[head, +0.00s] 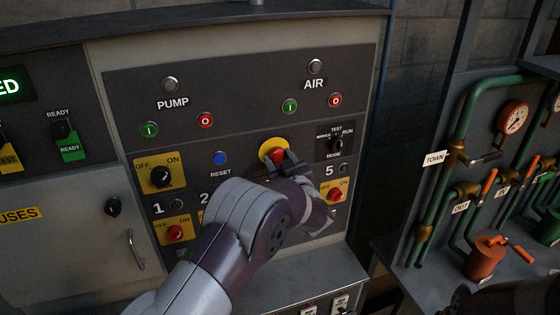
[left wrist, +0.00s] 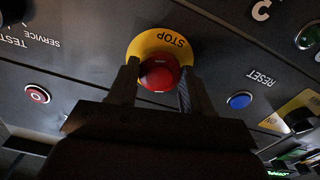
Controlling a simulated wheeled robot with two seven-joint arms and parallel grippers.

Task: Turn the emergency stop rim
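The emergency stop is a red mushroom button (left wrist: 160,73) on a yellow disc (left wrist: 181,42) marked STOP, upside down in the left wrist view. In the head view the yellow disc (head: 272,146) and red button (head: 275,157) sit on the dark panel, partly covered by my left gripper (head: 287,163). In the left wrist view the two fingers of my left gripper (left wrist: 158,85) stand apart, one on each side of the red button. I cannot tell whether they touch its rim. My right gripper is not clearly seen.
A blue RESET button (head: 220,158) is left of the stop. A MODE switch (head: 336,146) is close on its right. Yellow OFF/ON switches, such as the upper left one (head: 160,174), sit around it. A pipe rack with a gauge (head: 513,117) stands at the right.

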